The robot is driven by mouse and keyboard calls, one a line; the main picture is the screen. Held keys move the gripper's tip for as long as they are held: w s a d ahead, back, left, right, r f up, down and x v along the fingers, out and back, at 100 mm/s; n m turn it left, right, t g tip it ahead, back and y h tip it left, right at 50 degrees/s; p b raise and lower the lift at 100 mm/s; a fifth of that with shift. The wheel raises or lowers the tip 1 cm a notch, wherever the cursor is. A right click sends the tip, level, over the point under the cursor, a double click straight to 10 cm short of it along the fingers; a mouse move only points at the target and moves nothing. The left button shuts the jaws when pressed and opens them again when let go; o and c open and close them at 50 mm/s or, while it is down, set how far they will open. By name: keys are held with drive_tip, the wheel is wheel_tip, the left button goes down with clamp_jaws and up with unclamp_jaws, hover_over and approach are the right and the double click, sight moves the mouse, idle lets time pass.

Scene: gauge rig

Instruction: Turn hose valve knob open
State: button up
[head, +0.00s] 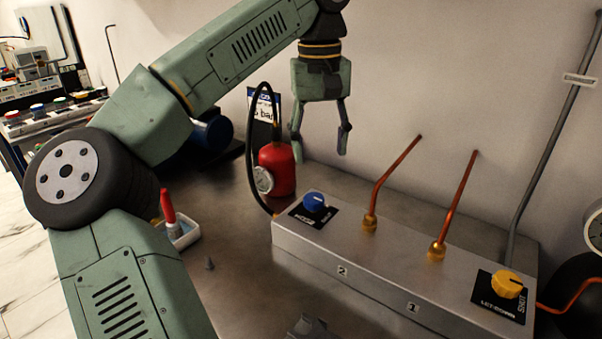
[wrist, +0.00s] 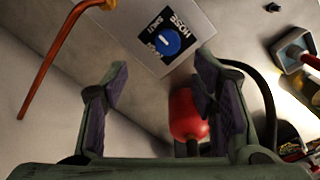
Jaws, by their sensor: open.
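The blue hose valve knob (head: 314,201) sits on a black label plate at the left end of the grey manifold box (head: 375,262). In the wrist view the blue knob (wrist: 168,42) shows a white pointer line, and its plate reads "HOSE" with "SHUT" at one side. My gripper (head: 320,145) hangs above and behind the box with its fingers pointing down, apart from the knob. In the wrist view the two fingers of my gripper (wrist: 160,75) are spread with nothing between their tips. The knob lies beyond the fingertips.
A red cylinder (head: 277,169) with a gauge and black hose stands left of the box. Two copper tubes (head: 395,172) (head: 458,198) rise from the box. A yellow knob (head: 507,284) sits at its right end. A tray (head: 182,234) with a red-handled tool lies left.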

sight(314, 197)
drive_tip(key=f, duration=1)
drive_tip(key=shift+a+f, duration=0.25)
drive_tip(key=shift+a, duration=0.15)
drive_tip(key=shift+c, duration=0.3)
drive_tip(key=c, duration=1.1)
